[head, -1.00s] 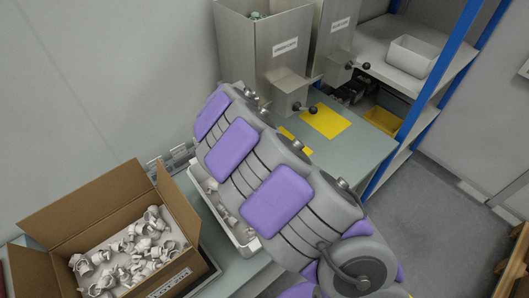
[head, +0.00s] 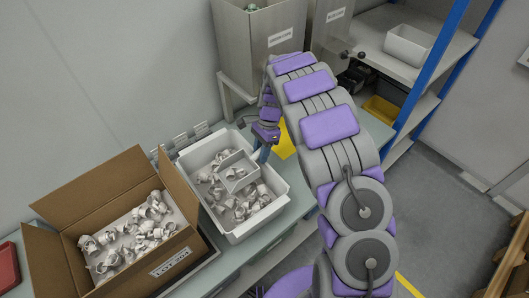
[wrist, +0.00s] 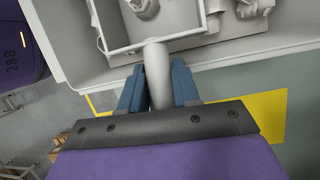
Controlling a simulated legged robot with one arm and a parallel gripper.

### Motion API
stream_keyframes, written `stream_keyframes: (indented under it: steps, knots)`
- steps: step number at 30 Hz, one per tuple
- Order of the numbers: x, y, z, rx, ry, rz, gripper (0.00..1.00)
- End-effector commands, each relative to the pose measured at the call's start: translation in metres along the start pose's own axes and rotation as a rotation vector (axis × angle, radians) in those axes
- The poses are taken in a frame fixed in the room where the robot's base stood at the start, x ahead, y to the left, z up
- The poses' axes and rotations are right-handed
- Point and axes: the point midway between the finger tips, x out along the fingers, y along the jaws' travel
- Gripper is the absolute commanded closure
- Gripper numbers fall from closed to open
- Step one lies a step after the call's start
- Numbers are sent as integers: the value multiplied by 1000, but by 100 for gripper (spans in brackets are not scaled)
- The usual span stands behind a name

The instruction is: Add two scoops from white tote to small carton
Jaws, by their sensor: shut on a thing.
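The white tote (head: 273,222) stands on the bench and holds several loose white parts. My gripper (head: 265,141) is at the tote's far right edge. In the wrist view the blue fingers of my gripper (wrist: 158,88) are shut on the round handle of a white scoop (wrist: 158,66). The box-shaped scoop (head: 238,158) is inside or just over the tote, among the parts. At least one white part shows in it; its full load is cut off in the wrist view. The small carton (head: 187,203) stands open to the left of the tote, with several white parts inside.
Metal hoppers (head: 258,45) stand behind the tote. A yellow mat (head: 284,143) lies on the bench beyond my gripper. A shelf with a white bin (head: 409,45) is at the back right. A red object (head: 8,268) is at the far left.

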Motion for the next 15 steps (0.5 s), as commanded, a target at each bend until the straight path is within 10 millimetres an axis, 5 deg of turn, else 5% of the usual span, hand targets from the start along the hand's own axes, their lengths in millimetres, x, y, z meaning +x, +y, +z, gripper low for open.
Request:
stream_keyframes:
  steps: [1, 15]
  knots:
    - [32, 19, -1, 0, -52, 92, 100]
    - [-45, 36, 0, -28, -173, 60, 100]
